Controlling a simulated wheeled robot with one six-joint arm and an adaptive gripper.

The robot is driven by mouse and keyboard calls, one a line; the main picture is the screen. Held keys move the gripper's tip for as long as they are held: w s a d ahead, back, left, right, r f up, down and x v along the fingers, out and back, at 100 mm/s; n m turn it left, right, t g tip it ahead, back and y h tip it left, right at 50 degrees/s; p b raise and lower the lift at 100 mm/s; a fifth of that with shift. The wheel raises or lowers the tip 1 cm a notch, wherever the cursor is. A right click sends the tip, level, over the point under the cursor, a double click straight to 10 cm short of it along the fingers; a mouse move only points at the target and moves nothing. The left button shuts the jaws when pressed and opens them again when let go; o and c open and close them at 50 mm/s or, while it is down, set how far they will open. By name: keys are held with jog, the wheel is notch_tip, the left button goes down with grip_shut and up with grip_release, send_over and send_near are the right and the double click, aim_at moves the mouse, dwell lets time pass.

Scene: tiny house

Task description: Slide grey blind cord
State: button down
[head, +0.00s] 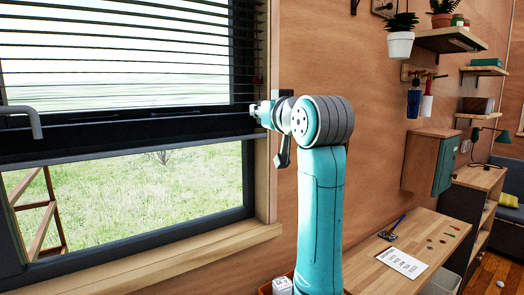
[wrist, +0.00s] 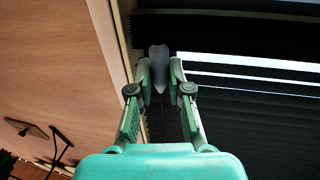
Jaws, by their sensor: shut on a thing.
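The grey blind cord pull (wrist: 159,68) shows in the wrist view as a small grey pointed piece between my fingertips. My gripper (wrist: 160,75) is shut on it, one finger on each side. In the head view my gripper (head: 262,112) is at the right edge of the window, beside the frame, and the cord pull is hidden there by the gripper. The dark blind (head: 130,60) has its slats spread over the upper window. Its thick dark bottom part (head: 120,135) lies across the middle of the glass.
The wooden window frame (head: 267,190) and sill (head: 200,250) are close to my gripper. To the right are a hanging plant pot (head: 400,44), wall shelves (head: 450,40), a wall cabinet (head: 430,162) and a wooden desk (head: 440,235) with paper on it. Wall space between window and shelves is bare.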

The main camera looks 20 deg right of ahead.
notch_tip(320, 180, up, 24)
jog(key=shift+r, duration=0.1)
dwell(0.3)
jog(key=c, duration=1.1)
grip_release()
jog(key=shift+s, duration=0.1)
jog(key=s+d, duration=0.1)
jog(key=s, duration=1)
jog(key=shift+s+d, duration=0.2)
jog(key=shift+s, duration=0.2)
